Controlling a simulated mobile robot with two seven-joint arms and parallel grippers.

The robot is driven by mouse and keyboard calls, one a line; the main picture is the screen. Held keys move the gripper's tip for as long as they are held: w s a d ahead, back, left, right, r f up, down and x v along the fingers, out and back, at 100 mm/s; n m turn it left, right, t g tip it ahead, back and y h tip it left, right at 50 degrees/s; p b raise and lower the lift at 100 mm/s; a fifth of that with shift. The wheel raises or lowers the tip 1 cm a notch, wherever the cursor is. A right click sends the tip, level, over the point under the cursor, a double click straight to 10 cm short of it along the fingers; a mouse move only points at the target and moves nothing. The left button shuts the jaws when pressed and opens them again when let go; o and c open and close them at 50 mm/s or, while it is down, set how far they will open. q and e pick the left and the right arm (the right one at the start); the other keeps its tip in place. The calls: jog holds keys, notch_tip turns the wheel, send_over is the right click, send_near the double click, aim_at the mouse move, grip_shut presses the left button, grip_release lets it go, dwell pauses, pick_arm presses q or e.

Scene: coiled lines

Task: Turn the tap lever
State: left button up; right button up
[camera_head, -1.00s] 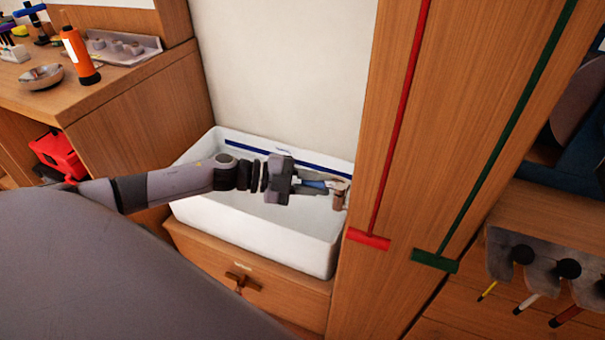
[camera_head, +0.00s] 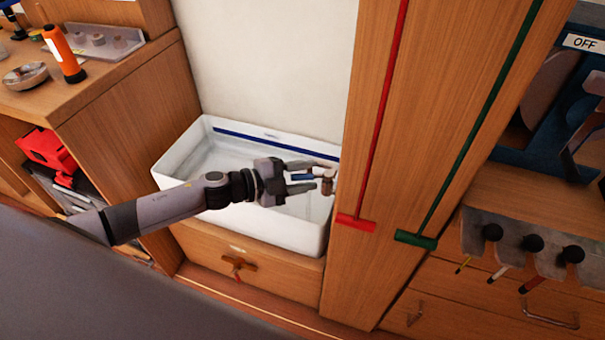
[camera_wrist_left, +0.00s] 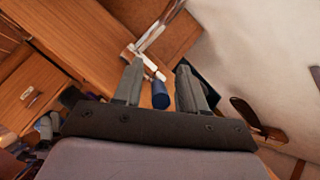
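The tap (camera_head: 327,186) is a small brownish fitting by the wooden panel, over the right end of the white sink (camera_head: 172,165). Its blue lever (camera_head: 302,177) points left, toward my gripper. My left gripper (camera_head: 322,175) is open, with one finger above and one below the lever. In the left wrist view the blue lever (camera_wrist_left: 160,95) lies between the two spread fingers (camera_wrist_left: 157,68), with a gap visible on both sides. A pale stem joins it to the tap (camera_wrist_left: 148,42). My right gripper is not in view.
The wooden panel (camera_head: 420,120) with red and green T-shaped bars stands right of the sink. A wooden drawer front (camera_head: 255,265) is below the sink. A counter (camera_head: 110,85) with an orange bottle (camera_head: 63,55) and metal bowl (camera_head: 26,75) is at left.

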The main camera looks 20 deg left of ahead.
aim_at(289, 179)
pick_arm(q)
jog(key=shift+s+a+r, duration=0.1)
jog(key=shift+s+a, duration=0.25)
jog(key=shift+a, duration=0.05)
jog(key=v, duration=0.6)
jog(key=shift+d, duration=0.1)
